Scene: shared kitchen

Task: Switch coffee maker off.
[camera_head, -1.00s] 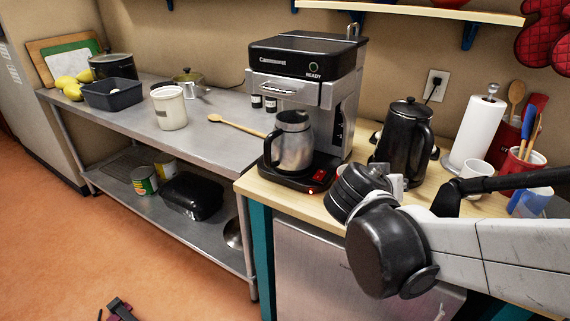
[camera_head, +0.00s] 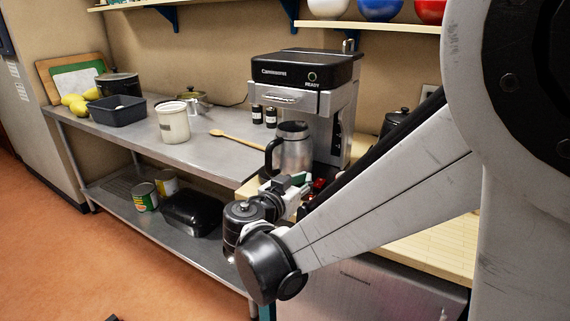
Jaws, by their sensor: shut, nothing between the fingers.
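The coffee maker (camera_head: 305,70) is black and silver and stands on the wooden counter, with READY marked beside a green-ringed light on its front. Its steel carafe (camera_head: 293,153) with a black handle sits on the base. Part of the red switch (camera_head: 319,184) shows on the front right of the base, and my arm hides most of the base. My gripper (camera_head: 295,184) is shut and empty, right at the front of the base and below the carafe. I cannot tell whether its fingertips touch the switch.
A dark kettle (camera_head: 396,121) stands right of the coffee maker, partly behind my arm. A steel table (camera_head: 205,140) at left holds a white tub (camera_head: 173,124), a wooden spoon (camera_head: 235,139) and a dark bin (camera_head: 117,111). A shelf (camera_head: 370,27) with bowls hangs above.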

